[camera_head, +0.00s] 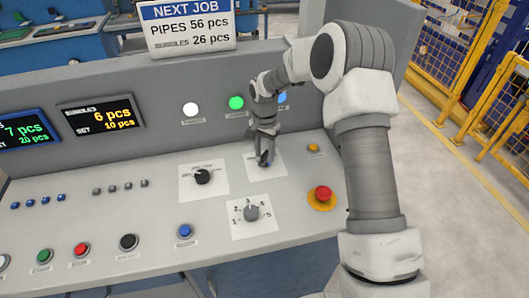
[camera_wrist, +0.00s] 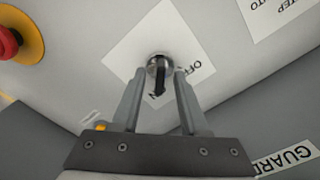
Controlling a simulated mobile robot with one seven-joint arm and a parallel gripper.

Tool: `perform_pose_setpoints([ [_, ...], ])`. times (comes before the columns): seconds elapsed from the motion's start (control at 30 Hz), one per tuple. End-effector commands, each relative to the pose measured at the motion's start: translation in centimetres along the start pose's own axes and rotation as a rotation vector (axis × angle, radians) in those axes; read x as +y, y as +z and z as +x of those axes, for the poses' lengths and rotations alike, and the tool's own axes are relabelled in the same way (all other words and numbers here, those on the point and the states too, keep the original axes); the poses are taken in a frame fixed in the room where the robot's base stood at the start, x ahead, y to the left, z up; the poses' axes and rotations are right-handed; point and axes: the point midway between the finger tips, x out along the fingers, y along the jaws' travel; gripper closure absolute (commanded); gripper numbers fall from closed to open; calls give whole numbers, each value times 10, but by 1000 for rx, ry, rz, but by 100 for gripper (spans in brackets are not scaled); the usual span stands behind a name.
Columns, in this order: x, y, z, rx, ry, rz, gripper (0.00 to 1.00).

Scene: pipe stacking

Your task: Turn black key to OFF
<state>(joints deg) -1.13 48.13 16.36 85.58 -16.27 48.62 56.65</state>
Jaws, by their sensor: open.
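The black key (camera_wrist: 160,78) sits in a round metal lock on a white label plate (camera_wrist: 128,52) in the wrist view. The label reads OFF on one side, and part of another word shows below the key. My gripper (camera_wrist: 161,76) is open, with one finger on each side of the key. I cannot tell whether the fingers touch it. In the head view my gripper (camera_head: 264,160) points down at the label plate (camera_head: 278,166) on the console, and the key is hidden behind it.
A black rotary knob (camera_head: 203,176) stands left of my gripper and a grey selector (camera_head: 251,213) stands in front. A red emergency button (camera_head: 323,193) and a small yellow button (camera_head: 313,147) are to the right. The upright panel (camera_head: 160,118) rises behind.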

Motion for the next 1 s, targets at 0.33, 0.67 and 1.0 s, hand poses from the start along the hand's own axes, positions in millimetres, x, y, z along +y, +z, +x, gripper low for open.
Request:
perform_pose_setpoints([
  [0.33,0,0,4,0,0,0,58],
  [0.67,0,0,4,0,0,0,100],
  [1.0,0,0,4,0,-1,-12,100],
])
